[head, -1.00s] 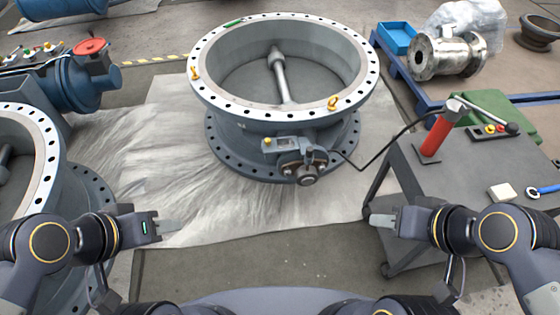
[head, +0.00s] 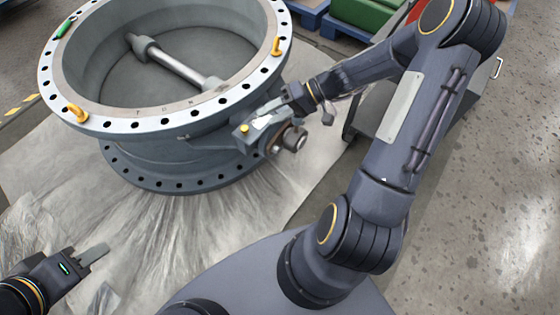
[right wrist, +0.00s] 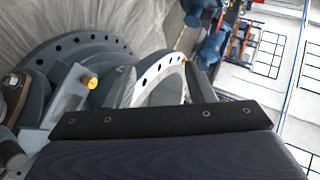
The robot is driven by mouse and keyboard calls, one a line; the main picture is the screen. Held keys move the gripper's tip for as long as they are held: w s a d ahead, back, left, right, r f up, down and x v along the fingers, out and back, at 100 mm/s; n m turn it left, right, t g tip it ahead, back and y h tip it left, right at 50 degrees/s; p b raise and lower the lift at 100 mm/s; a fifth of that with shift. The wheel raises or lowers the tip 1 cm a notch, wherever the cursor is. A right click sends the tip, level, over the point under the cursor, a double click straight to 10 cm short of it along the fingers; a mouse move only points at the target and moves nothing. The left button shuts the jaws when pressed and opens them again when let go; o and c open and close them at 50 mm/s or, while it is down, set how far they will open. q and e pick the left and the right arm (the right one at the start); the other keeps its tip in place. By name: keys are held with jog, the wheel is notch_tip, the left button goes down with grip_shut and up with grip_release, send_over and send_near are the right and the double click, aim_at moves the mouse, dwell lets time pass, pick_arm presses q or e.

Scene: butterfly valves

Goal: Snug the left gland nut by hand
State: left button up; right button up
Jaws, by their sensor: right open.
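The large grey butterfly valve (head: 130,150) stands on a plastic sheet, its flanged ring facing up. On its near right side is the shaft and gland area (head: 290,138), with a round stub and small bolts. A small bracket with a yellow cap (head: 244,128) sits beside it; this cap also shows in the right wrist view (right wrist: 90,82). I cannot single out the left gland nut. My right gripper (head: 273,112) is open, just above the gland area, partly overlapping it; contact cannot be told. My left gripper (head: 95,254) is over the sheet at lower left, away from the valve.
The side table is mostly hidden behind my right arm. Bare sheet lies between my left gripper and the valve.

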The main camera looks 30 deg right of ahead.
jog(key=w+d+f+m+t+b, duration=0.2)
jog(key=d+f+t+b, duration=0.1)
jog(key=f, duration=0.8)
jog(key=w+d+f+m+t+b, duration=0.2)
jog(key=d+f+t+b, duration=0.15)
jog(key=f, duration=0.85)
jog(key=m+t+h+b, duration=0.5)
jog(key=m+t, duration=0.1)
send_near(278, 150)
jog(key=w, duration=0.1)
jog(key=x, duration=0.5)
jog(key=b+x, duration=0.1)
jog(key=x, duration=0.1)
jog(key=shift+a, duration=0.4)
pick_arm(q)
notch_tip(278, 150, down, 15)
jog(key=shift+r, duration=0.2)
jog(key=shift+d, duration=0.1)
pick_arm(e)
jog(key=c, duration=1)
